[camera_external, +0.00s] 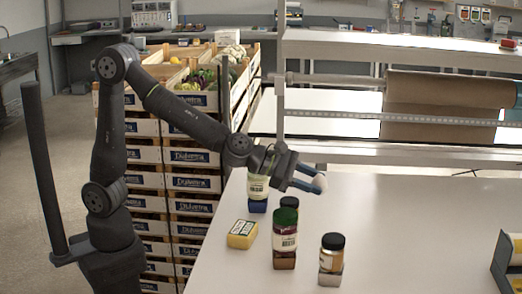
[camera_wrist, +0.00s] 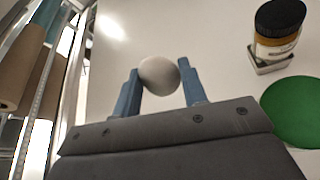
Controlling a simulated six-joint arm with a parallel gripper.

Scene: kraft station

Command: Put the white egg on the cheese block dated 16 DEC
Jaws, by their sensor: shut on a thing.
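In the wrist view the egg (camera_wrist: 159,76) sits between the two blue fingertips of my gripper (camera_wrist: 159,82). A yellow block with a pale label (camera_external: 242,234), which looks like a cheese block, lies on the table at the left, below and left of my gripper. Its top is bare. Its label is too small to read, so I cannot tell its date.
A green-capped bottle (camera_external: 285,232) stands on a brown block, right of the yellow block. A black-lidded jar (camera_external: 332,252) stands on a grey block; it also shows in the wrist view (camera_wrist: 278,30). Another jar (camera_external: 258,188) stands on a blue block behind. The table's right side is mostly clear.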

